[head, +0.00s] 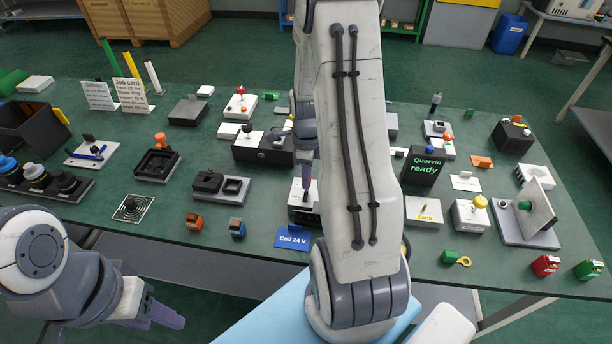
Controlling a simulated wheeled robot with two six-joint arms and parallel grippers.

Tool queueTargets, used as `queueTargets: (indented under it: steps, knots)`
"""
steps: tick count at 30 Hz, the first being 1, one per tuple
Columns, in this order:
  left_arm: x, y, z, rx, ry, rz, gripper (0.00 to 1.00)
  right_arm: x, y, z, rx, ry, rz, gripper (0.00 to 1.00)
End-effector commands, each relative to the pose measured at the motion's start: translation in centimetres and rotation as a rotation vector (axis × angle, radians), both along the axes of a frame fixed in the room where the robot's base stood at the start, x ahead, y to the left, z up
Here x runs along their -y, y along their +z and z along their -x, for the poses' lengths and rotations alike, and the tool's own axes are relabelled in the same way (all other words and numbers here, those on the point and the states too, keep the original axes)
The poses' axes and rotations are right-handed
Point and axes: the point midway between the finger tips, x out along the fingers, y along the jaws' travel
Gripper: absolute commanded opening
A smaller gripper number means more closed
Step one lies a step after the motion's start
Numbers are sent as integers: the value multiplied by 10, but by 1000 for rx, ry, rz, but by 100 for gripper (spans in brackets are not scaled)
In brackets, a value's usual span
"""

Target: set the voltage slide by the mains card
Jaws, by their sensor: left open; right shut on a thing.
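My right gripper (311,178) points down at a small white-and-dark unit (303,212) behind the blue "Coil 24 V" sign (291,239). It is shut on a small part at the top of that unit, partly hidden by the fingers; I cannot tell whether this is the voltage slide. Two white cards stand at the back left: the "Job card" (131,94) and a settings card (98,95). Their small print is not readable, and I cannot tell which is the mains card. My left gripper (170,319) is open and empty, low in front of the bench's front edge.
The green bench (190,225) holds many devices. A "Quarvin ready" display (424,168) and an "Earth" block (424,209) stand to the right. My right arm hides the bench's middle.

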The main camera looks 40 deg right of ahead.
Motion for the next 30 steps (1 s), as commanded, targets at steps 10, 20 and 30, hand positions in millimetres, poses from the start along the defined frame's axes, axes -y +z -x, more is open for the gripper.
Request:
queueTargets:
  steps: [10,20,30]
  knots:
    - [0,7,0,0,0,0,50,19,1,-16,4,0,3,0]
    - [0,7,0,0,0,0,50,19,1,-17,5,0,4,57]
    - [0,7,0,0,0,0,50,18,12,-17,5,0,3,57]
